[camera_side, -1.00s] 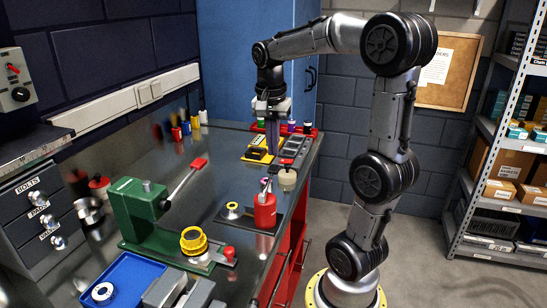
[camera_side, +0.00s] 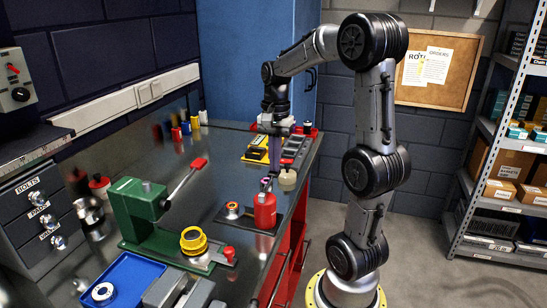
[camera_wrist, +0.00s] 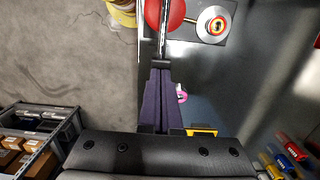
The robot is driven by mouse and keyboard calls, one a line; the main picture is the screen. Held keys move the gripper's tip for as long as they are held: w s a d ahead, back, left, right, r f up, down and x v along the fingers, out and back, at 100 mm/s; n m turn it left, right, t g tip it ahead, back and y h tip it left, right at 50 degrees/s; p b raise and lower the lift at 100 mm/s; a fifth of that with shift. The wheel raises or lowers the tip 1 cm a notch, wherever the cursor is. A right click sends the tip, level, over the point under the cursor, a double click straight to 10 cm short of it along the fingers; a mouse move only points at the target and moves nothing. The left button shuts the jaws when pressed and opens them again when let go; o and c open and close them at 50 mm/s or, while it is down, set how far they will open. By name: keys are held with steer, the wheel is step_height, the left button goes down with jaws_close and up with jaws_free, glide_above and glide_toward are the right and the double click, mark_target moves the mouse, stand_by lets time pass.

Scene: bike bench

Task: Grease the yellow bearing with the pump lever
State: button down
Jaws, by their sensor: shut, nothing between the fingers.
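A red grease pump (camera_side: 265,212) stands at the right of a dark plate on the bench. Its thin metal lever (camera_wrist: 163,30) shows in the wrist view, crossing the red body. My gripper (camera_side: 272,175) points down just above and behind the pump in the side view. Its purple fingers (camera_wrist: 162,100) are together and empty, their tips close to the lever's end; contact is unclear. On the plate beside the pump sits a small bearing (camera_side: 232,210), a silver disc with an orange-red ring and yellow centre. A larger yellow ring part (camera_side: 193,240) sits on a metal fixture.
A green press (camera_side: 140,208) with a red-tipped lever stands left. A blue tray (camera_side: 125,278) holds a white ring. Yellow and red trays lie behind. A parts shelf (camera_side: 505,150) stands at right.

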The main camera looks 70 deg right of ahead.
steer(key=shift+d+f+y, duration=0.25)
steer(key=shift+f+y, duration=0.4)
steer(key=shift+y, duration=0.15)
steer(key=shift+r, duration=0.85)
steer(key=a+v, duration=0.2)
steer(key=v, duration=1.1)
steer(key=shift+a+r, duration=0.25)
steer(key=shift+r, duration=0.4)
